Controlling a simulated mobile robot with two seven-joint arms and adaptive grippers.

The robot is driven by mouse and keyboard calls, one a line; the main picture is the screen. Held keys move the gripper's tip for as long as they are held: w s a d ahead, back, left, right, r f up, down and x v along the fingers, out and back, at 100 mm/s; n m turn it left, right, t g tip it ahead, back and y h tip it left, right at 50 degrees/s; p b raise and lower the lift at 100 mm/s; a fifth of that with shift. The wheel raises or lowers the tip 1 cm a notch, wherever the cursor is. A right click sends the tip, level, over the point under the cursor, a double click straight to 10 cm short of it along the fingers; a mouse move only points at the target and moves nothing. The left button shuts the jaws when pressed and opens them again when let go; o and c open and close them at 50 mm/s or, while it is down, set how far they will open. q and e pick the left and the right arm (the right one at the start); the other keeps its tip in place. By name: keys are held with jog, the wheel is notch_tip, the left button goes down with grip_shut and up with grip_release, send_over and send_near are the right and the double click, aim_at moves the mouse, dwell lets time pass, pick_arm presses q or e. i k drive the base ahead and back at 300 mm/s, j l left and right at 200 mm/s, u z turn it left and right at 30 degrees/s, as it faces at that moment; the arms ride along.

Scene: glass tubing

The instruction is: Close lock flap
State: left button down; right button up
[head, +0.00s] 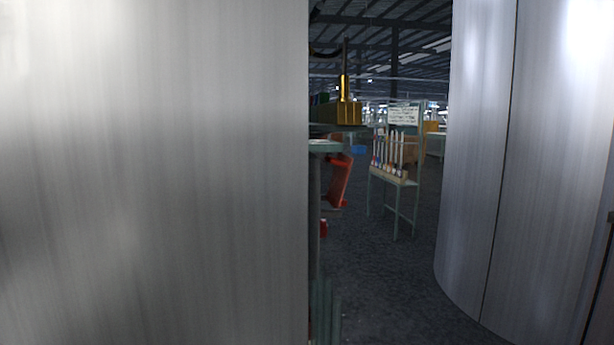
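A large brushed-metal panel (150,170) fills the left half of the head view, very close. A curved brushed-metal wall (480,170) with a dark vertical seam stands at the right. An open gap with dark floor lies between them. I cannot tell which of these metal parts, if any, is the lock flap. No handle or latch shows clearly. Neither of my grippers is in view.
Through the gap, dark floor (385,285) runs into a large hall. A small green rack (403,187) holds several upright tubes. Behind the panel's edge show a brass-coloured device (343,112) on a bench and a tilted red-orange object (340,180).

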aim_at(336, 191)
jog(key=u, duration=1.5)
jog(key=l+u, duration=0.3)
jog(key=k+l+u, duration=0.15)
jog(key=l+u, duration=0.15)
jog(key=k+l, duration=0.1)
jog(key=l, duration=0.2)
jog(key=k+l, duration=0.1)
jog(key=l, duration=0.25)
jog(key=k+l, duration=0.1)
jog(key=l, duration=0.2)
